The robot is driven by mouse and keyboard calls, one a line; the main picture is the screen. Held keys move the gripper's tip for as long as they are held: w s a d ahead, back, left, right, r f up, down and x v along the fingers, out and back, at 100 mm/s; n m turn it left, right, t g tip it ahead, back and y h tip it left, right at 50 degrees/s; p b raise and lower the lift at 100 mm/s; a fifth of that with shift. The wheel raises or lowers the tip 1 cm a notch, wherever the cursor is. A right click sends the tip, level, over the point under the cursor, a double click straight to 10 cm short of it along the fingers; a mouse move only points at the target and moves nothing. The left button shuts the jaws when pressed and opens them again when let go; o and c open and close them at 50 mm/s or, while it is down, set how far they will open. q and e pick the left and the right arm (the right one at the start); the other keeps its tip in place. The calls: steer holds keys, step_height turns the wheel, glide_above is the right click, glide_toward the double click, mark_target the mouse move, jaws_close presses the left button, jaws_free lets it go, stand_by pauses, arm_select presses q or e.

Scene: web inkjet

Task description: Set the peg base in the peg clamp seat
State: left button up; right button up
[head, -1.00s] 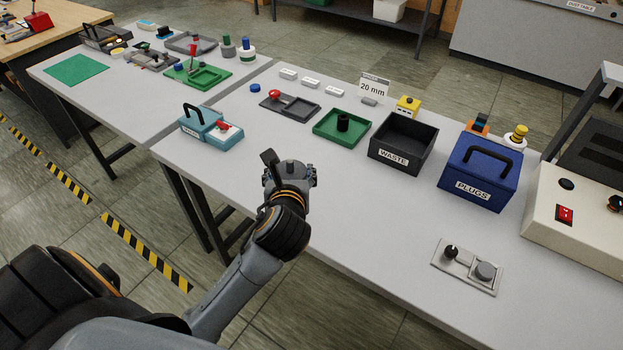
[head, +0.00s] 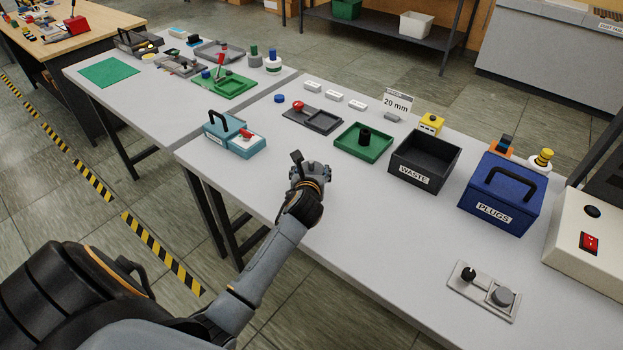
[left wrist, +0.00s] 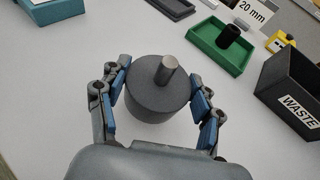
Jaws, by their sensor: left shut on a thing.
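The peg base, a dark grey cylinder with a bright metal pin on top (left wrist: 152,104), is between the blue-padded fingers of my left gripper (left wrist: 160,95), which is shut on it. In the head view my left gripper (head: 309,172) is over the near-left part of the right table, and it hides the peg base there. A grey plate (head: 484,291) with a black knob and a round grey part lies at the table's front right. A dark tray (head: 318,121) with a red knob lies farther back. I cannot tell which is the peg clamp seat. My right gripper is not in view.
A teal box with a handle (head: 234,139) stands left of my gripper. A green tray (head: 372,153) with a black cylinder, a black WASTE bin (head: 421,176) and a blue PLUGS box (head: 496,208) stand to the right. The front middle of the table is clear.

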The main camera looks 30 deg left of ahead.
arm_select(q)
steer(key=shift+d+f, duration=0.1)
steer(key=shift+f, duration=1.25)
steer(key=shift+f, duration=0.2)
steer(key=o, duration=1.5)
steer(key=shift+s, duration=0.1)
steer(key=shift+c, duration=0.2)
steer(key=shift+r, duration=0.1)
steer(key=shift+s+d+r, duration=0.1)
steer(key=shift+s, duration=0.05)
steer(key=v, duration=1.1)
steer(key=shift+s+d+r, duration=0.1)
steer(key=shift+s+d, duration=0.1)
steer(key=shift+s, duration=0.05)
